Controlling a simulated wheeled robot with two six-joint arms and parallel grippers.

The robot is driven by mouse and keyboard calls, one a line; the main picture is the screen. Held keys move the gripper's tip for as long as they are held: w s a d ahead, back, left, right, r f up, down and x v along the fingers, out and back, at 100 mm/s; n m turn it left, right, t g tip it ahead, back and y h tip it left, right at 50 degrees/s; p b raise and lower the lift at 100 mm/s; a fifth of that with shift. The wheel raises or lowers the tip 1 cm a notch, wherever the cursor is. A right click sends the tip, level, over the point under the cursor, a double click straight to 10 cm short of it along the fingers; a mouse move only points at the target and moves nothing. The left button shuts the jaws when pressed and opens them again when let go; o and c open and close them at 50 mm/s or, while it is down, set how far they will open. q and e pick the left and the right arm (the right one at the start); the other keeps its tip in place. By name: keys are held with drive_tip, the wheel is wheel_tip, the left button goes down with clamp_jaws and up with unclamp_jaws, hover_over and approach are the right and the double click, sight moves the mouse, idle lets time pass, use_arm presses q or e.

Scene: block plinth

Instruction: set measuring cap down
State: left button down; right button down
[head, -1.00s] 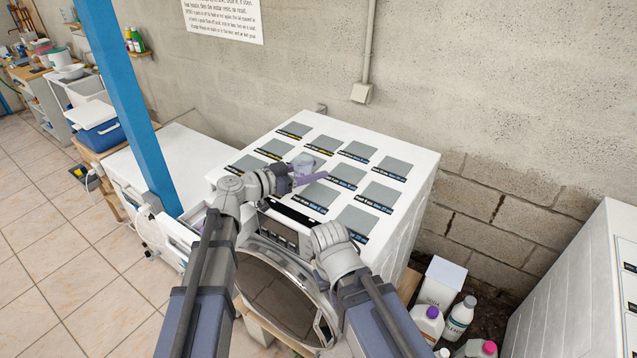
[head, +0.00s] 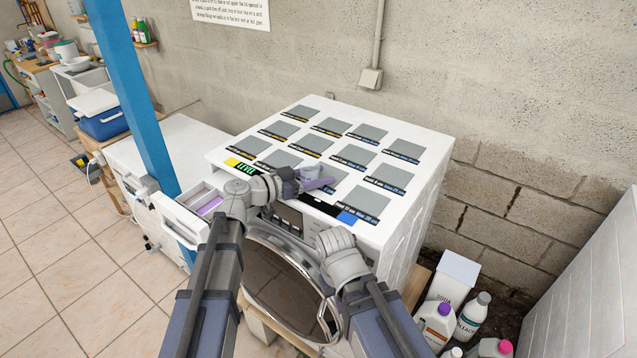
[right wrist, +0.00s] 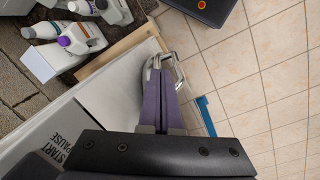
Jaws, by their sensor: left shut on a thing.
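The measuring cap (head: 309,172) is a small translucent lilac cup in the head view. My left gripper (head: 318,184) is shut on it, near the front of the white washer top (head: 430,160). The cap looks upright; a gap beneath it cannot be judged. Grey square pads (head: 353,157) with dark label strips cover the top in rows, and the cap overlaps the front row. My right gripper (right wrist: 162,100) shows in the right wrist view with its lilac fingers together, in front of the washer; its fingers are hidden in the head view.
A detergent drawer (head: 205,203) with purple inside stands open at the left. A blue post (head: 125,90) rises beside it. The round chrome door (head: 300,325) is in front. Bottles and a carton (head: 455,278) stand on the floor at right.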

use_arm(q)
drive_tip(key=shift+f, duration=0.15)
drive_tip(key=shift+c, duration=1.1)
unclamp_jaws()
drive_tip(key=shift+s+a+r, duration=0.15)
drive_tip(key=shift+a+r, duration=0.05)
drive_tip(key=shift+r, duration=0.1)
drive_tip(key=p+v, duration=0.2)
drive_tip(key=v, duration=0.9)
drive_tip(key=shift+s+a, duration=0.2)
